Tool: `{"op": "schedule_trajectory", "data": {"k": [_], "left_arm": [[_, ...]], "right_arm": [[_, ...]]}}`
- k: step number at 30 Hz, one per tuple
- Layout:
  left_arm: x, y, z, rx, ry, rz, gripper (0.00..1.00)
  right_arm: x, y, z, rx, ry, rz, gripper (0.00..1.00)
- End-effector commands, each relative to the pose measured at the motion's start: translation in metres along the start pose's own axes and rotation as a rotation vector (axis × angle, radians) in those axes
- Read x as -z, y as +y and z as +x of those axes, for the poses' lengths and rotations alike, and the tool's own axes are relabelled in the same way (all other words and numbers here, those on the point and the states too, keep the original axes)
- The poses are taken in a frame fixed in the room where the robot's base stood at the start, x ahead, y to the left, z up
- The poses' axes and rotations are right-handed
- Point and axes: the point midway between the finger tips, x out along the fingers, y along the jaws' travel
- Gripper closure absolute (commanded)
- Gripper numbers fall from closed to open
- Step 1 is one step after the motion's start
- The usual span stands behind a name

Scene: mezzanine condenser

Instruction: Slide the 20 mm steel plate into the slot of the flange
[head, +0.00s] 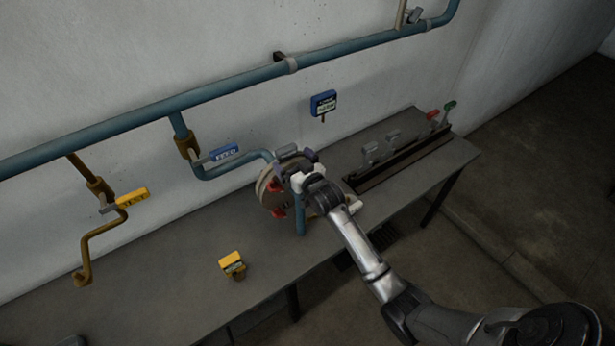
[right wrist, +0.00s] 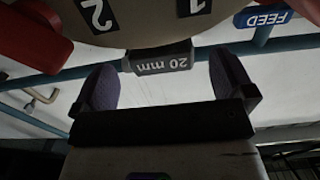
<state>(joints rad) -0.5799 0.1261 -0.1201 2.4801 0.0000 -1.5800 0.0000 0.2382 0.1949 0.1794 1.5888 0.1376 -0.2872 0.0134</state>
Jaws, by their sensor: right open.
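The flange (head: 266,189) is a pale round disc with red parts, standing on the bench below the blue pipe. In the right wrist view its face (right wrist: 140,20) carries upside-down numbers 1 and 2. The grey end of the steel plate (right wrist: 162,62), marked "20 mm", shows at the flange's rim; how deep it sits in the slot is hidden. A grey block at the flange's top in the head view (head: 286,150) looks like this plate. My right gripper (head: 296,160) is open, its purple fingers (right wrist: 164,82) on either side of the plate end, apart from it. My left gripper is not in view.
A dark rack (head: 405,160) holds several grey-handled plates, with red and green handles at its far end. A yellow tagged block (head: 232,264) stands on the bench (head: 180,270). Blue pipe (head: 230,84), a FEED tag (head: 224,152) and a yellow-tagged valve (head: 132,197) line the wall.

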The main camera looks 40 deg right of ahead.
Motion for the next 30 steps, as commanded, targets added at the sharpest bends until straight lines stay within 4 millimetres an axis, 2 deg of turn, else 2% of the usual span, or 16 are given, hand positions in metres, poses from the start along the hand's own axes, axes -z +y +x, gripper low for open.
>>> {"op": "schedule_trajectory", "data": {"k": [1, 6, 12, 19, 30], "left_arm": [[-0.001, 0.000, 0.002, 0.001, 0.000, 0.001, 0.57], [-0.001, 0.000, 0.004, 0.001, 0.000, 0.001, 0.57], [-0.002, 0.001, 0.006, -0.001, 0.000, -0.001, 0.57], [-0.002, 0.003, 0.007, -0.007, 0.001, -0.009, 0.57], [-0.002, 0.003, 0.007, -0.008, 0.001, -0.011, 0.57]], "right_arm": [[-0.002, 0.000, -0.011, 0.000, 0.000, -0.001, 0.00], [-0.002, 0.000, -0.041, 0.000, 0.000, -0.001, 0.00], [-0.001, 0.000, -0.067, 0.000, 0.000, 0.000, 0.00], [0.001, 0.000, -0.079, 0.000, 0.002, 0.000, 0.00], [0.001, 0.000, -0.081, 0.000, 0.002, 0.000, 0.00]]}}
